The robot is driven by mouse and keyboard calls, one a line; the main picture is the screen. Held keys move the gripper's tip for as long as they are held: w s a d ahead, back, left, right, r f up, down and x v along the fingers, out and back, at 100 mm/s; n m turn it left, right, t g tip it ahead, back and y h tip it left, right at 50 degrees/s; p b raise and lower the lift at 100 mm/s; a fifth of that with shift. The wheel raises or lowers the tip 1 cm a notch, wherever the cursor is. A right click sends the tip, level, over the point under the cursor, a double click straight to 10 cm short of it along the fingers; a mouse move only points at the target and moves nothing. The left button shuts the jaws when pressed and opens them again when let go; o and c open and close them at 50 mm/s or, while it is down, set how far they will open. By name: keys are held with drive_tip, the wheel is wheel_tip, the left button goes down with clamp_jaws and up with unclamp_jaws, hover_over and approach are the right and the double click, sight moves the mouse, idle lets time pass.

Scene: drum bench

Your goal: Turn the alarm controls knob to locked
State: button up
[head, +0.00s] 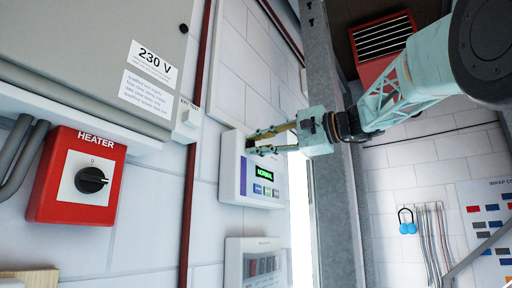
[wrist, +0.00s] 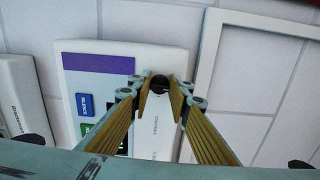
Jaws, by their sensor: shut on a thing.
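The alarm controls panel (head: 229,170) is a white wall box with a green NORMAL display (head: 265,170) and blue buttons below it. In the wrist view the panel (wrist: 72,75) shows a purple band and blue and green buttons. A dark round knob (wrist: 160,82) sits on it between my fingertips. My gripper (head: 250,142) reaches the upper part of the panel from the right. In the wrist view my gripper (wrist: 160,90) has its fingers on both sides of the knob, shut on it. The knob's pointer and lock markings are largely hidden or too small to read.
A red HEATER switch box (head: 50,190) with a black dial is on the wall at left, under a grey 230 V cabinet (head: 90,40). Another white panel (head: 235,265) is below the alarm panel. A grey steel column (head: 335,200) stands close right of it.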

drive_tip(key=o, duration=0.8)
drive_tip(key=shift+d, duration=0.1)
drive_tip(key=shift+v, duration=5.9)
drive_tip(key=shift+s+f, duration=0.1)
